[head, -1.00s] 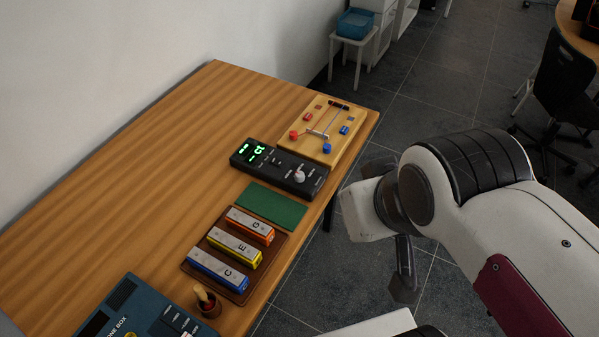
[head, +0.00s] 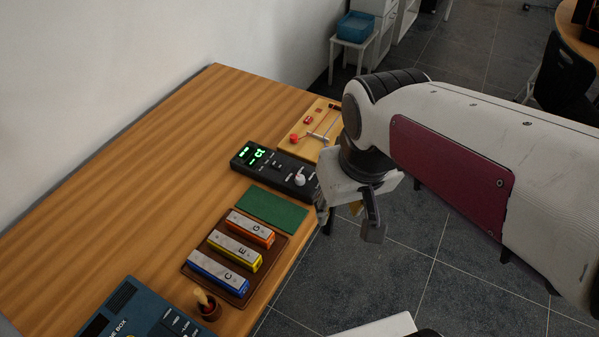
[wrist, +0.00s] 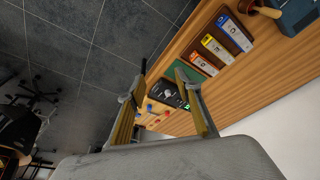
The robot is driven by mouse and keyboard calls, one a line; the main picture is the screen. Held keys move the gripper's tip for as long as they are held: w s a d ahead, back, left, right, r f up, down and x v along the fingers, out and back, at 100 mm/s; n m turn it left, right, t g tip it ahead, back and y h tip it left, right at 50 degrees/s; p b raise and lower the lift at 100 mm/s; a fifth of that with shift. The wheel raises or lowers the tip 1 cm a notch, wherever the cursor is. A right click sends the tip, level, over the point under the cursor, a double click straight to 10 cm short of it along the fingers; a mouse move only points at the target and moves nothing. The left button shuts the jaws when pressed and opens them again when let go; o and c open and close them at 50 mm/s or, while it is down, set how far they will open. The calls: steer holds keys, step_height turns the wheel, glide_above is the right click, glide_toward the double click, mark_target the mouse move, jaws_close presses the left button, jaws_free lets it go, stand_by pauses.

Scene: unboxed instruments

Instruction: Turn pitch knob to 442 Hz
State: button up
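The pitch knob (head: 300,180) is a small pale knob on the right part of a black tuner box (head: 268,163), whose green lit display is at its left end. I cannot read the display's value. My gripper (head: 348,218) is beyond the table's right edge, to the right of and nearer than the tuner, apart from the knob. In the wrist view my gripper (wrist: 161,82) has its two fingers spread, with nothing between them touching. The tuner box (wrist: 165,93) shows between and beyond the fingers there.
A wooden board with red and blue knobs (head: 300,140) lies behind the tuner, partly hidden by my arm. The table's left side is clear.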

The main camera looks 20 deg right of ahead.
steer(key=w+f+n+g, duration=0.15)
steer(key=w+f, duration=0.35)
steer(key=w, duration=0.5)
steer(key=n+g, duration=0.1)
steer(key=n, duration=0.3)
glide_above(300, 177)
steer(key=f, duration=0.7)
steer(key=shift+s+a+f, duration=0.2)
steer(key=shift+s+f, duration=0.15)
steer(key=shift+f, duration=0.05)
steer(key=shift+w+r, duration=0.2)
steer(key=shift+w, duration=0.1)
steer(key=shift+n, duration=0.35)
steer(key=shift+f, duration=0.15)
steer(key=shift+d+f, duration=0.15)
steer(key=shift+f, duration=3.6)
